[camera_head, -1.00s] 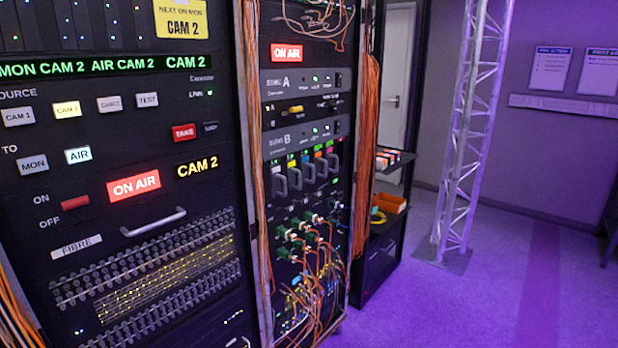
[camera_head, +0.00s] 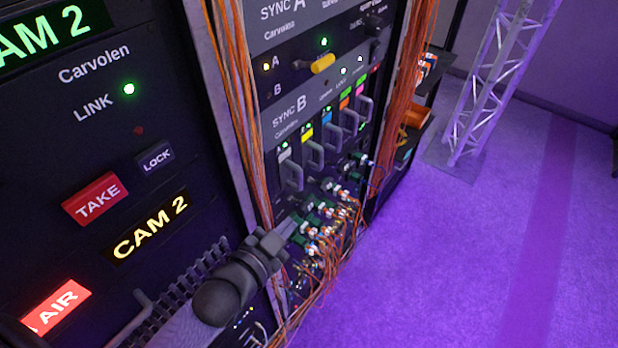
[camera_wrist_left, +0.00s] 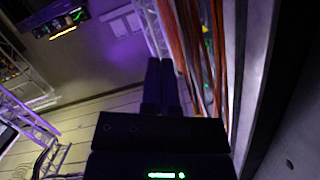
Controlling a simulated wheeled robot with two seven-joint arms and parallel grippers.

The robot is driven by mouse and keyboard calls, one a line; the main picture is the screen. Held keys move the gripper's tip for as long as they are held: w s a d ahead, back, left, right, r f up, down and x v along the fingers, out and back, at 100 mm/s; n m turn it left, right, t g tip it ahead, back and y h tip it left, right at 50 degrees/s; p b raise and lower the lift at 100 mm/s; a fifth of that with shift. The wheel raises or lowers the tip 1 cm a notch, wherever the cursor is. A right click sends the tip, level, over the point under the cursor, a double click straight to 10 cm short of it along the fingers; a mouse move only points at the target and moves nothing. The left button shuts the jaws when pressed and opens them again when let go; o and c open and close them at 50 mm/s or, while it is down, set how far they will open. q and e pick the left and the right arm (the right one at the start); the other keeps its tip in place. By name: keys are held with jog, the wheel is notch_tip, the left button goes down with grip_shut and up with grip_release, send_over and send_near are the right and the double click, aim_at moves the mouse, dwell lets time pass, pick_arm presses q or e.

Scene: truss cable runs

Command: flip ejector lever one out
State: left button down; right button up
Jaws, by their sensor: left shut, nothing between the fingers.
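A row of grey ejector levers sits under the SYNC B label on the right-hand rack, each beneath a coloured tag. The leftmost lever (camera_head: 291,174), under a white tag, appears to be lever one; I cannot read its number. My left gripper (camera_head: 285,229) reaches in from the bottom, shut and empty. It appears below the leftmost lever, in front of the cable plugs; contact cannot be told. In the left wrist view the shut fingers (camera_wrist_left: 160,64) point toward hanging orange cables, with no lever clearly visible. My right gripper is not in view.
Green and white plugs with orange cables (camera_head: 325,222) crowd the space below the levers. Orange cable bundles (camera_head: 405,90) hang at the rack's sides. A yellow toggle (camera_head: 323,63) is above. A truss tower (camera_head: 487,85) stands on open purple floor at right.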

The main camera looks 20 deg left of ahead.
pick_arm(q)
jog(key=b, duration=0.2)
send_over(307, 208)
jog(key=s+d, duration=0.2)
notch_tip(307, 208, down, 2)
jog(key=shift+w+a+f+b, duration=0.15)
jog(key=shift+a+f+b, duration=0.15)
jog(key=shift+f, duration=0.35)
jog(key=shift+w+a+f+b, duration=0.15)
jog(key=shift+a+f+b, duration=0.1)
jog(key=shift+f, duration=0.4)
jog(key=shift+w+a+f+b, duration=0.15)
jog(key=shift+a+f+b, duration=0.15)
jog(key=shift+f, duration=0.35)
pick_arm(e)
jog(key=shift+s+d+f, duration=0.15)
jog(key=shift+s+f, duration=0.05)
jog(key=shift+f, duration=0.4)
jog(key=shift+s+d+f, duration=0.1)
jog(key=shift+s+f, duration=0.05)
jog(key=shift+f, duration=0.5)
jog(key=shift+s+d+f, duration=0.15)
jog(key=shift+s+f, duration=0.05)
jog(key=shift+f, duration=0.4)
